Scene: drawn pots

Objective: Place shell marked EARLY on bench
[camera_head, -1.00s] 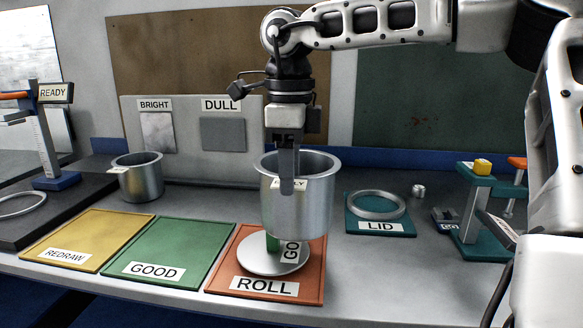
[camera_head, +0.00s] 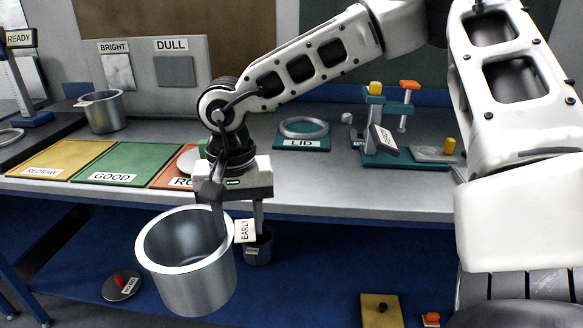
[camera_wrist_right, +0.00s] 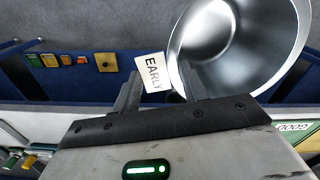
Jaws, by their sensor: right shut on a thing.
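The shell marked EARLY is a silver open-topped cup (camera_head: 190,275) with a white tag (camera_head: 245,231). It hangs in front of the bench edge, its open mouth facing up and tilted toward the head camera. My right gripper (camera_head: 235,215) is shut on its rim, near the tag. The right wrist view shows the shell (camera_wrist_right: 240,45) at upper right and the tag (camera_wrist_right: 152,72) beside the fingers. The grey bench (camera_head: 330,190) lies behind the gripper. My left gripper is not in view.
On the bench are a yellow mat (camera_head: 60,160), a green GOOD mat (camera_head: 125,165), a partly hidden red mat, a LID mat with a ring (camera_head: 303,128), another cup (camera_head: 102,110) and a teal press (camera_head: 385,130). Below is a blue shelf (camera_head: 310,280) with several small things.

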